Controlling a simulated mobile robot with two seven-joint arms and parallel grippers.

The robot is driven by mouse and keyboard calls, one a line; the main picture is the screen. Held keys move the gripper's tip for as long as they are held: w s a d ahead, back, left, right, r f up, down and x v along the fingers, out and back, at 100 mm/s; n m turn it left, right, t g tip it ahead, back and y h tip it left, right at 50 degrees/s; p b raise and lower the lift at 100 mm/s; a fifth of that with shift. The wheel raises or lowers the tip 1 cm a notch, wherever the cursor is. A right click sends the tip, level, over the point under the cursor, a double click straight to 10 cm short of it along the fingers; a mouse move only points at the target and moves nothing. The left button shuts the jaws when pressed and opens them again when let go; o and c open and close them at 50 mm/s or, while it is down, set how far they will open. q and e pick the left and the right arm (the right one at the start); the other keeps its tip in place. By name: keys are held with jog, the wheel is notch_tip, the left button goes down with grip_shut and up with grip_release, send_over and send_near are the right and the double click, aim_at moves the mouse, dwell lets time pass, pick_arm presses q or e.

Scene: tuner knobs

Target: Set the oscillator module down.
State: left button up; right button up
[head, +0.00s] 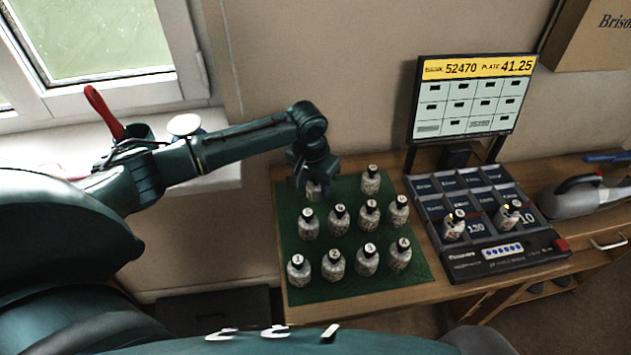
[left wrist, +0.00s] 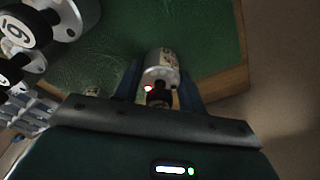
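The oscillator module (head: 314,190) is a small silvery cylinder with a dark neck and knob. It is at the back left corner of the green mat (head: 300,292), under my left gripper (head: 313,182). In the left wrist view the module (left wrist: 161,68) sits between the two blue fingers (left wrist: 160,84), which appear to press on its sides. I cannot tell whether its base touches the mat. The gripper hides its top in the head view. My right gripper is not in view.
Several similar numbered modules (head: 332,264) stand close in rows on the mat. A tray console (head: 480,262) with two modules in it and a display screen (head: 470,98) are to the right. A grey handheld device (head: 580,197) lies farther right. The wall is close behind.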

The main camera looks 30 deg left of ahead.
aim_at(311, 189)
pick_arm(q)
jog(key=o, duration=0.4)
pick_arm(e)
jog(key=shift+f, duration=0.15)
pick_arm(q)
jog(key=shift+r, duration=0.1)
jog(key=r, duration=0.4)
jog(key=s+r+p, duration=0.1)
jog(key=r, duration=0.7)
jog(key=shift+s+a, duration=0.1)
jog(key=shift+s, duration=0.3)
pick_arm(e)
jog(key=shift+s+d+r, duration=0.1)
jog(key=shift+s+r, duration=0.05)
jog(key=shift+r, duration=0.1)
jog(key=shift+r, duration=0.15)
pick_arm(q)
jog(key=shift+f, duration=0.1)
